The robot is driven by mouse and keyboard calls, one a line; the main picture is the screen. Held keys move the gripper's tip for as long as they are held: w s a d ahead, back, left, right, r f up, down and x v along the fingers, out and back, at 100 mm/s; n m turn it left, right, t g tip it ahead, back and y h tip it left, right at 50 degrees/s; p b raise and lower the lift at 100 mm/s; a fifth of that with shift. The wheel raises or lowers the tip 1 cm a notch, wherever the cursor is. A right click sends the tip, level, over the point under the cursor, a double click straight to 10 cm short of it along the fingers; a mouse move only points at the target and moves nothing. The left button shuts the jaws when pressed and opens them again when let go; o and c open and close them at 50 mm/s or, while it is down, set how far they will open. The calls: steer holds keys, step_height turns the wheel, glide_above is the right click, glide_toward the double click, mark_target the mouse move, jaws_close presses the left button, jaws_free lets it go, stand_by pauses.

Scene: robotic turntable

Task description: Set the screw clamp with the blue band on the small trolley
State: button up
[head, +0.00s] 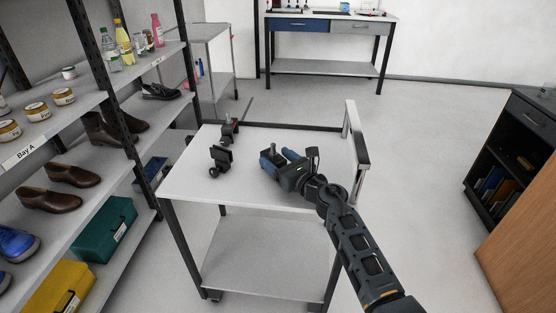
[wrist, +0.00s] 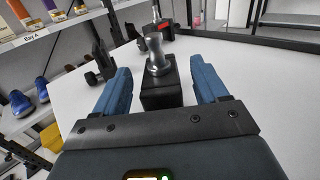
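The small trolley (head: 320,188) has a white top, a lower shelf and a raised handle on the right. My gripper (head: 279,158) is low over its top. In the wrist view the blue fingers (wrist: 160,84) are open on either side of a dark screw clamp (wrist: 161,92) with a grey screw, with gaps on both sides. This clamp stands upright on the trolley; its band colour cannot be made out. A red-banded clamp (head: 229,132) stands at the back left.
A shelf rack (head: 150,62) with bottles, jars, shoes and boxes runs along the left. The trolley handle (head: 357,135) rises right of my gripper. A workbench (head: 330,68) stands at the back, and a dark cabinet (head: 515,140) at the right. The trolley's front right top is clear.

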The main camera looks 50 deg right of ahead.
steer(key=shift+r, duration=0.2)
steer(key=s, duration=0.4)
steer(key=s+a, duration=0.1)
steer(key=s, duration=0.7)
steer(key=shift+a, duration=0.4)
steer(key=s+a+m+y, duration=0.2)
steer(key=s+a+m, duration=1.2)
steer(key=s+a, duration=0.15)
steer(key=s+a+r+m+g, duration=0.1)
steer(key=s+a+r+m, duration=0.3)
steer(key=s+m, duration=0.5)
steer(key=s+a+r+m+g, duration=0.2)
steer(key=s+a+r+m, duration=0.1)
steer(key=s+m, duration=0.6)
steer(key=shift+a+r+m+y, duration=0.4)
steer(key=shift+a+m, duration=0.45)
steer(key=shift+m, duration=0.25)
